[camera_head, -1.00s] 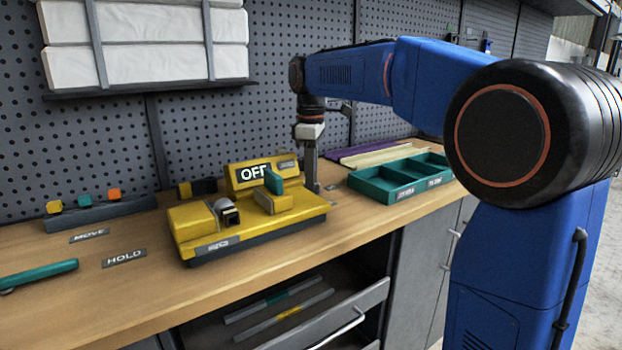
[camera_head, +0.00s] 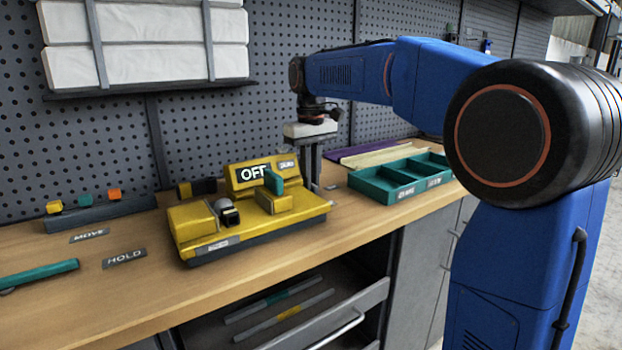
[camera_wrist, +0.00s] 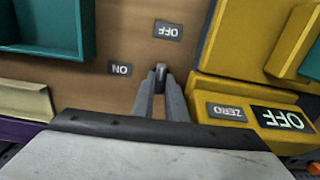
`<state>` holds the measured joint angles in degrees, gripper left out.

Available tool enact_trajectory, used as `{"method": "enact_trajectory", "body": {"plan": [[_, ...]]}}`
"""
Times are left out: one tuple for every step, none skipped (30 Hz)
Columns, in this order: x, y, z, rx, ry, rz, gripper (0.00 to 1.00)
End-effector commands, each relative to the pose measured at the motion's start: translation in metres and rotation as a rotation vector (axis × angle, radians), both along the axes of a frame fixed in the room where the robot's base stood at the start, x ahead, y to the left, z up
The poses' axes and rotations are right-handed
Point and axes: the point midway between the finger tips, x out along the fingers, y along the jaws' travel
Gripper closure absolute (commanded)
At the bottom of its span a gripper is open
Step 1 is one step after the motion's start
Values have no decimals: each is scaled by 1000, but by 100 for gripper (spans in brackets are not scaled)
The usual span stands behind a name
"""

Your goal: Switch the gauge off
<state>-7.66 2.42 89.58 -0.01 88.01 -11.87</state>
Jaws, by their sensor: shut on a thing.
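The yellow gauge (camera_head: 190,222) stands on the bench, and its display (camera_head: 253,173) reads OFF. In the wrist view the display (camera_wrist: 282,119) also reads OFF, beside a small ZERO plate. A small dark switch lever (camera_wrist: 160,70) stands on the bench beside the gauge, near an ON label (camera_wrist: 120,69) and an OFF label (camera_wrist: 168,31). My gripper (camera_head: 315,188) points down at the gauge's right end. In the wrist view my gripper (camera_wrist: 160,84) is shut on the lever. Most of the lever is hidden between the fingers.
A teal divided tray (camera_head: 376,188) is right of my gripper, with purple and cream strips (camera_head: 370,155) behind. MOVE and HOLD labels (camera_head: 124,258) and a teal-handled tool (camera_head: 40,275) lie to the left. An open drawer (camera_head: 340,318) juts out below the bench front.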

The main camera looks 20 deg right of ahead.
Motion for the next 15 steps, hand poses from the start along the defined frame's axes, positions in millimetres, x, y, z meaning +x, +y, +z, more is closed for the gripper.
{"method": "enact_trajectory", "body": {"plan": [[0,0,0,-1,-1,-11,100],[0,0,0,-1,-1,-17,100],[0,0,0,-1,-1,-26,100],[0,0,0,-1,-1,-30,100],[0,0,0,-1,-1,-33,100],[0,0,0,0,-1,-37,100],[0,0,0,0,-1,-39,100],[0,0,0,0,-1,-41,100],[0,0,0,0,-1,-42,100],[0,0,0,0,-1,-43,100],[0,0,0,-1,-1,-43,100],[0,0,0,0,-1,-43,100],[0,0,0,0,-1,-43,100],[0,0,0,0,-1,-43,100],[0,0,0,0,-1,-43,100]]}}
